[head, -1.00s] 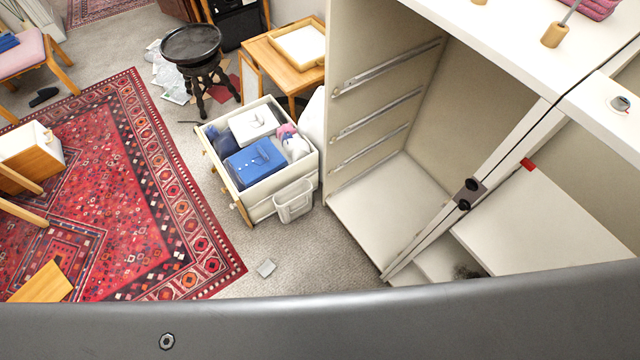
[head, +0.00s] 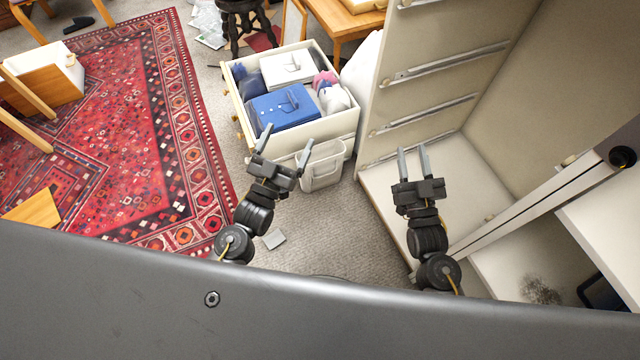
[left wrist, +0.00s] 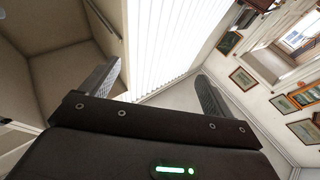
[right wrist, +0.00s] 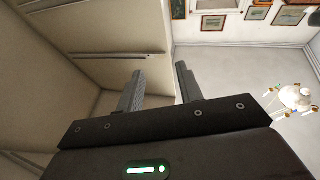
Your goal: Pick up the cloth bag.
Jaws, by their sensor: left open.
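A cream bag with a looped handle, which looks like the cloth bag (head: 322,168), stands on the carpet against the near side of a filled drawer. My left gripper (head: 289,137) is open and empty, fingers wide apart. In the head view it is just left of the bag and overlaps the drawer's near side; I cannot tell its height. It also shows in the left wrist view (left wrist: 160,85). My right gripper (head: 412,150) is open with a narrower gap, empty, right of the bag and in front of the cabinet. It also shows in the right wrist view (right wrist: 160,85).
The drawer (head: 351,124) on the floor holds a blue folded garment (head: 284,108), a white box (head: 287,66) and other items. The empty cabinet frame (head: 405,180) with metal runners bounds the right. A red rug (head: 120,130) lies left. A small grey item (head: 274,239) lies on carpet.

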